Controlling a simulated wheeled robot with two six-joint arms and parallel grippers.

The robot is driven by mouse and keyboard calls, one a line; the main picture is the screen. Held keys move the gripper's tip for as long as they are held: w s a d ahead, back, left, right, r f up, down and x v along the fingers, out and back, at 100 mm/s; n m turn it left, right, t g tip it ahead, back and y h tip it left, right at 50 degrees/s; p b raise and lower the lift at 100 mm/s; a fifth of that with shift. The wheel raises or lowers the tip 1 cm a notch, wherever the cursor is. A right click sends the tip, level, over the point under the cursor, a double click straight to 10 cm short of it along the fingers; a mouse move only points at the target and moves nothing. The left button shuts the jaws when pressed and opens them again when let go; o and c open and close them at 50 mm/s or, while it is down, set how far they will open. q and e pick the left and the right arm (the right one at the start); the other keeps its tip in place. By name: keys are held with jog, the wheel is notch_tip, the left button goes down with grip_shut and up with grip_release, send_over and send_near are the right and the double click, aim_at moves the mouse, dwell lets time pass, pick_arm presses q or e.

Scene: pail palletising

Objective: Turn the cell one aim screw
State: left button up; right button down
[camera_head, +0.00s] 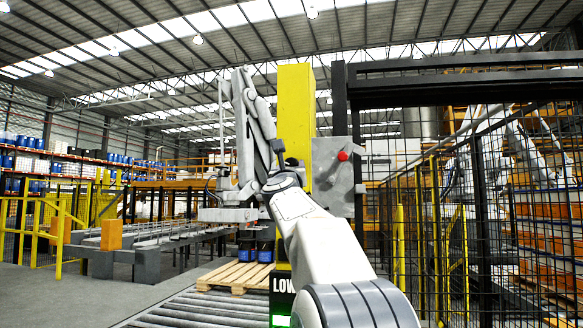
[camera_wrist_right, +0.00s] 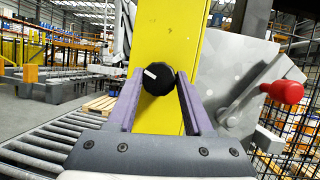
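The aim screw shows in the right wrist view as a round black knob (camera_wrist_right: 158,79) on the face of a yellow post (camera_wrist_right: 165,30). A white mark on the knob points to the left and slightly up. My right gripper (camera_wrist_right: 158,74) has its two purple fingers on either side of the knob. A thin gap shows at the left finger; at the right finger I cannot tell whether it touches. In the head view the yellow post (camera_head: 296,105) stands behind my right wrist, which hides the knob. My left gripper is not in view.
A grey plate (camera_head: 333,176) with a red knob (camera_head: 343,156) is right of the post. Mesh fencing (camera_head: 450,215) closes the right side. A roller conveyor (camera_head: 195,310) and wooden pallet (camera_head: 235,276) lie left. A white palletising robot (camera_head: 250,125) stands behind.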

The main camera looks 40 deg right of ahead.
jog(key=shift+n, duration=0.3)
jog(key=n+t+y+p, duration=0.1)
jog(key=n+y, duration=0.1)
jog(key=n, duration=0.2)
jog(key=shift+r+p, duration=0.1)
jog(key=shift+p, duration=0.2)
jog(key=shift+n+y+p, duration=0.95)
jog(key=shift+n+y, duration=0.15)
jog(key=shift+n, duration=1)
jog(key=shift+c, duration=1.5)
grip_release()
jog(key=b+v, duration=0.3)
jog(key=v, duration=0.7)
jog(key=shift+s+f, duration=0.25)
